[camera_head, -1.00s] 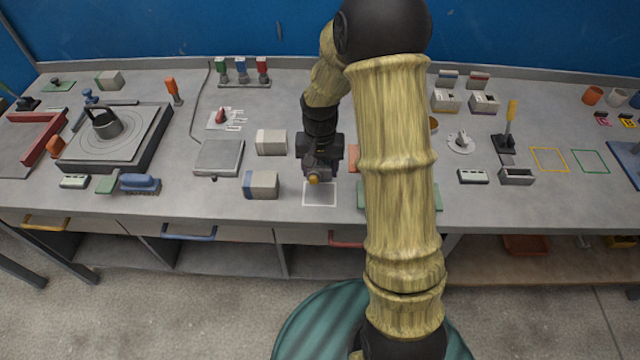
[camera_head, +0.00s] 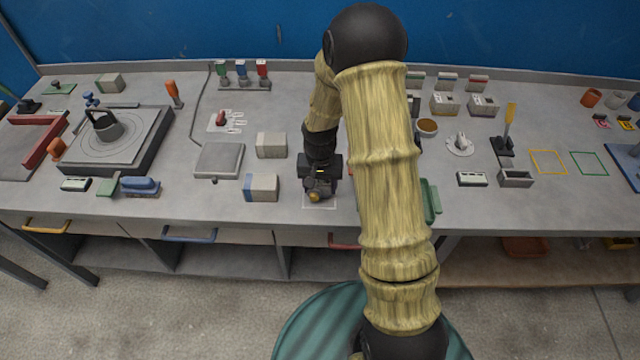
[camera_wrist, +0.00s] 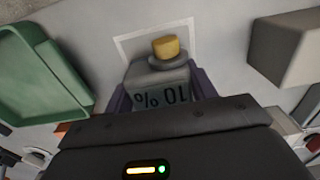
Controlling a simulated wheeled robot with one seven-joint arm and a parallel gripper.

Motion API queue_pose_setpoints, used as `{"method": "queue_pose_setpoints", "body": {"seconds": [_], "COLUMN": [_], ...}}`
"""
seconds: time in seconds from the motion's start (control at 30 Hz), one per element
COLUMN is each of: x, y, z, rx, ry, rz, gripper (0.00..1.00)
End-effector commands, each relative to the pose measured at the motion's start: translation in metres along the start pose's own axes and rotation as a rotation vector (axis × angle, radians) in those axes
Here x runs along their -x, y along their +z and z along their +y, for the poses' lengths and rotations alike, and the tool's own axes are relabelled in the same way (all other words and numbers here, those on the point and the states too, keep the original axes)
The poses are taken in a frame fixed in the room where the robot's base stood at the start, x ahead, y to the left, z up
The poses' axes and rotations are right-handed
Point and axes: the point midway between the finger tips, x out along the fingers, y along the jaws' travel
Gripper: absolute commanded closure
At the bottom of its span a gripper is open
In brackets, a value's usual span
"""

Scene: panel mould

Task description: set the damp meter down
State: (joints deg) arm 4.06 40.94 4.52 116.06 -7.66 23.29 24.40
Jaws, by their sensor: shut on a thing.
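The damp meter is a small grey block with a yellow knob. It shows in the wrist view (camera_wrist: 160,74) with dark markings on its face, and its knob shows in the head view (camera_head: 314,197). My gripper (camera_wrist: 161,92) is shut on it, one purple finger on each side; the gripper also shows in the head view (camera_head: 319,184). A white outlined square (camera_wrist: 124,43) lies on the bench under and just beyond the meter. The meter hides part of this outline. I cannot tell whether its underside touches the bench.
A green tray (camera_wrist: 45,110) lies left of the meter in the wrist view. A pale block (camera_wrist: 283,50) stands to its right; in the head view, a block with a blue end (camera_head: 262,187) stands left of the gripper. The bench's front edge (camera_head: 290,226) is close.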

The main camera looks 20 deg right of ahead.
Motion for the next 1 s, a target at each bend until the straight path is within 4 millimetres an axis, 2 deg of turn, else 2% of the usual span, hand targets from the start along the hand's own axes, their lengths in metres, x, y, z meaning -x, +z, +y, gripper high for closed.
{"method": "queue_pose_setpoints", "body": {"seconds": [0.17,0.2,0.3,0.7,0.87,1.0], "x": [-0.003,-0.003,-0.002,0.004,0.025,0.052], "y": [0.0,0.0,0.0,-0.001,-0.001,-0.002], "z": [0.0,0.0,0.0,0.0,-0.001,-0.001], "rx": [0.0,0.0,0.0,0.0,0.0,0.0], "ry": [0.0,0.0,0.0,-0.001,-0.002,-0.002], "rz": [0.0,0.0,0.0,0.001,0.004,0.006], "gripper": [0.78,0.38,0.22,0.22,0.22,0.22]}}
